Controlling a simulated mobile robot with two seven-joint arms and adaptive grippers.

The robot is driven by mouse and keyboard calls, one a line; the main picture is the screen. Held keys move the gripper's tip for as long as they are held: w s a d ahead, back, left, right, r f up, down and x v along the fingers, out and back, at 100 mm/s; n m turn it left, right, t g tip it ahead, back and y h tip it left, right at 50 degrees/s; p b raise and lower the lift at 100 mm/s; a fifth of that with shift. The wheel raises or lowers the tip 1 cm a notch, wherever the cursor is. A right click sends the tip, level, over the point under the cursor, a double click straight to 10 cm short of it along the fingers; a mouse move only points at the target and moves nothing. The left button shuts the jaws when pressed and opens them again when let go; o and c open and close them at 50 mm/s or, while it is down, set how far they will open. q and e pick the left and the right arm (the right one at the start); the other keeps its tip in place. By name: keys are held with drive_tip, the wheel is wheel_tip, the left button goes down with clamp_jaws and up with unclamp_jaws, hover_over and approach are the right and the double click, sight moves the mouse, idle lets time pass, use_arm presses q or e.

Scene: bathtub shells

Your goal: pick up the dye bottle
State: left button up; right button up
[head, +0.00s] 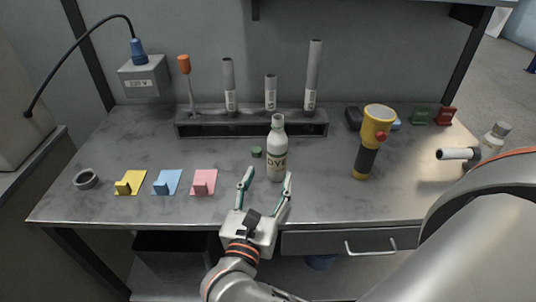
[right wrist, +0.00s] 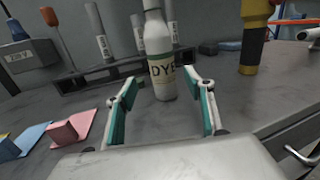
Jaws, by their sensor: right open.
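The dye bottle (head: 277,150) is white with a "DYE" label and stands upright on the grey workbench (head: 330,205). My right gripper (head: 266,179) is open in front of it, with its fingers pointing at the bottle. In the right wrist view the bottle (right wrist: 160,60) stands beyond the fingertips (right wrist: 165,88), roughly centred between them. The fingers look apart from the bottle, and nothing is held. My left gripper is not in view.
A small green cap (head: 257,152) lies just left of the bottle. Behind is a dark rack (head: 250,129) with several grey tubes. A yellow flashlight (head: 374,140) stands to the right. Yellow, blue and pink pads (head: 204,183) lie left; the bench's front edge is close.

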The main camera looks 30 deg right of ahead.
sight(275, 165)
drive_tip(key=shift+w+a+f, duration=0.1)
drive_tip(key=shift+w+f, duration=0.05)
drive_tip(key=shift+f, duration=0.15)
drive_tip(key=shift+w, duration=0.15)
drive_tip(key=x, duration=0.4)
drive_tip(key=p+x, duration=0.1)
drive_tip(key=x, duration=0.2)
drive_tip(key=shift+s+d+r, duration=0.15)
drive_tip(key=shift+s+d, duration=0.2)
drive_tip(key=shift+s, duration=0.1)
drive_tip(key=shift+w+d, duration=0.2)
drive_tip(key=shift+w, duration=0.05)
drive_tip(key=c, duration=1.3)
